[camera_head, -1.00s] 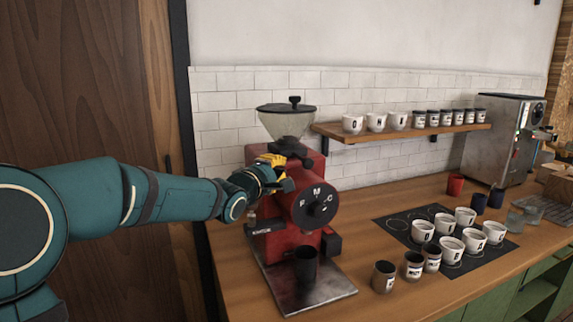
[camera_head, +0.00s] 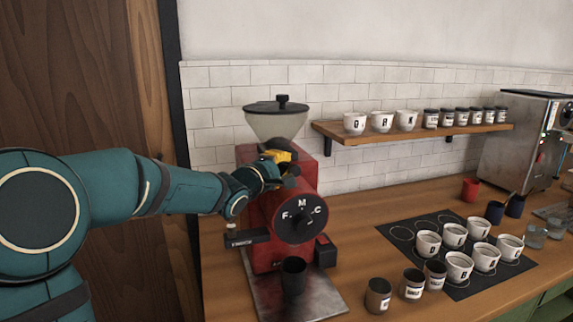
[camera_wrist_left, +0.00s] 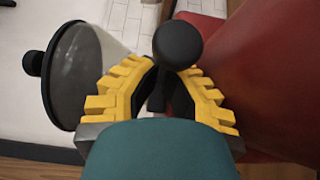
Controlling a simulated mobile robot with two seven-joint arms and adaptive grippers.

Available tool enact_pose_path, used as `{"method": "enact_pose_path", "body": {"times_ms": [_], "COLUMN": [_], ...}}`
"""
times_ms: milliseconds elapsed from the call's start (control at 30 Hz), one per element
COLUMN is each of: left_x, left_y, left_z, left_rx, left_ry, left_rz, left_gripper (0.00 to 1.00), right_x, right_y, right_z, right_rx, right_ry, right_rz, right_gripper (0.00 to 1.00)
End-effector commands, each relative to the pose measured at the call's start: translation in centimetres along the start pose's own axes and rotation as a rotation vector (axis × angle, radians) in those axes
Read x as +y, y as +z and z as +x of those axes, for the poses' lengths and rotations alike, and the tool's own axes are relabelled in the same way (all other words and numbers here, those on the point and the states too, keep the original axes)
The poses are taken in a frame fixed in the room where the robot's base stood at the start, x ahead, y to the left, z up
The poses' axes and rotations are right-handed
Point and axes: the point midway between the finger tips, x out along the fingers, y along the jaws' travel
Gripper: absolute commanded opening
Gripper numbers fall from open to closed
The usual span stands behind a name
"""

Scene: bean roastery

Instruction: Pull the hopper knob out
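The red grinder (camera_head: 252,210) stands at the counter's left end, with a clear hopper (camera_head: 275,127) on top under a dark lid. My left gripper (camera_head: 281,158) is at the grinder's upper body, just below the hopper. In the left wrist view its yellow fingers (camera_wrist_left: 172,72) close in on both sides of the round black hopper knob (camera_wrist_left: 178,44), and look shut on it. The fingers partly hide the knob's stem. My right gripper is not in view.
A round dial (camera_head: 301,217) marked with letters is on the grinder's front, below my gripper. A dark cup (camera_head: 294,278) stands on its base tray. Several cups stand on a dark mat (camera_head: 408,243) to the right. A wall shelf (camera_head: 412,131) holds more cups.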

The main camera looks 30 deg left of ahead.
Motion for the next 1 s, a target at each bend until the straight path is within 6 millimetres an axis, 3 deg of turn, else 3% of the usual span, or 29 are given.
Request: {"method": "enact_pose_path", "body": {"times_ms": [333,633,1000], "left_x": [0.0,-0.1,0.0], "left_y": [0.0,2.9,3.3], "left_z": [-0.1,-2.3,-2.5], "left_rx": [0.0,-0.002,-0.003], "left_ry": [0.0,0.002,0.0], "left_rz": [0.0,0.0,0.0], "left_gripper": [0.0,0.0,0.0], "right_x": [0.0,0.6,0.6], "right_y": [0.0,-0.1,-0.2], "right_z": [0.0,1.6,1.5], "right_rx": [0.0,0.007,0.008], "right_ry": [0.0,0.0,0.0], "right_rz": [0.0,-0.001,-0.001], "right_gripper": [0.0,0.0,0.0]}}
